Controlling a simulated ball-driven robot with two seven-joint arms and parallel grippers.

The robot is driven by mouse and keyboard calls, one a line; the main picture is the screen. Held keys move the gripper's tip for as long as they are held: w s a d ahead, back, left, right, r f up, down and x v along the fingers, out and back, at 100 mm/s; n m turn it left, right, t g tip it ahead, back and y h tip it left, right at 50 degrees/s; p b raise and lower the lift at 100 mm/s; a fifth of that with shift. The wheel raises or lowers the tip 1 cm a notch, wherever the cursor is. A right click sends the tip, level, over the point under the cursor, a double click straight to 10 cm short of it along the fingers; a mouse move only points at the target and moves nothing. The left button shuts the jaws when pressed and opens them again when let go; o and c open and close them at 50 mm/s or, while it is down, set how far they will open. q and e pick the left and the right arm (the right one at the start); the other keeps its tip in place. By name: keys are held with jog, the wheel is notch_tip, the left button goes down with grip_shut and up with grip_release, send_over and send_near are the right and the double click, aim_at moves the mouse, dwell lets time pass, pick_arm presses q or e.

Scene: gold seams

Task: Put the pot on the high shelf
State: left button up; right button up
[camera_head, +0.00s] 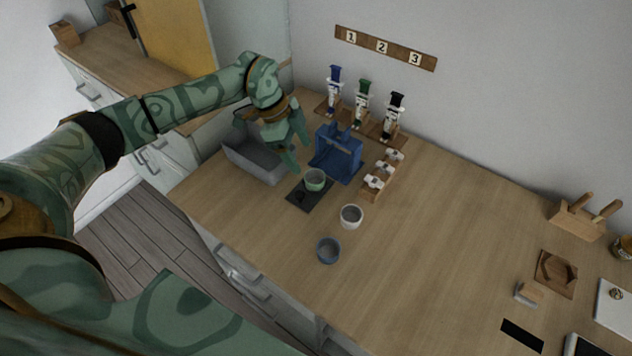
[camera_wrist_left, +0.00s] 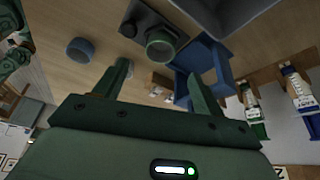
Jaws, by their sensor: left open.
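Three small pots stand on the wooden counter: a green pot (camera_head: 315,180) on a dark mat (camera_head: 302,199), a white pot (camera_head: 351,216) and a blue pot (camera_head: 328,251). Which one the task means I cannot tell. In the left wrist view the green pot (camera_wrist_left: 161,46) and blue pot (camera_wrist_left: 80,50) show. My left gripper (camera_head: 299,153) is open and empty, above and just behind the green pot. Its fingers (camera_wrist_left: 157,72) point toward that pot without touching it. My right gripper is out of view.
A blue stand (camera_head: 338,155) is close right of my left gripper. A grey bin (camera_head: 249,163) lies to its left. A tool block (camera_head: 577,218) is far right. The counter's middle is clear.

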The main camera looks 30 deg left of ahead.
aim_at(312, 172)
pick_arm(q)
jog(key=shift+x, duration=0.95)
jog(key=shift+b+x, duration=0.3)
jog(key=shift+x, duration=0.55)
jog(key=b+x, duration=0.1)
jog(key=x, duration=0.3)
jog(key=shift+w+d+f+b, duration=0.2)
jog(key=shift+f+b, duration=0.1)
jog(key=shift+r, duration=0.1)
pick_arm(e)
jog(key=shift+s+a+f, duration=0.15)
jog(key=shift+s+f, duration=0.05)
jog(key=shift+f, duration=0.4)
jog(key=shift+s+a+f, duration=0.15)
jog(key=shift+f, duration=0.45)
pick_arm(q)
jog(key=c, duration=1.1)
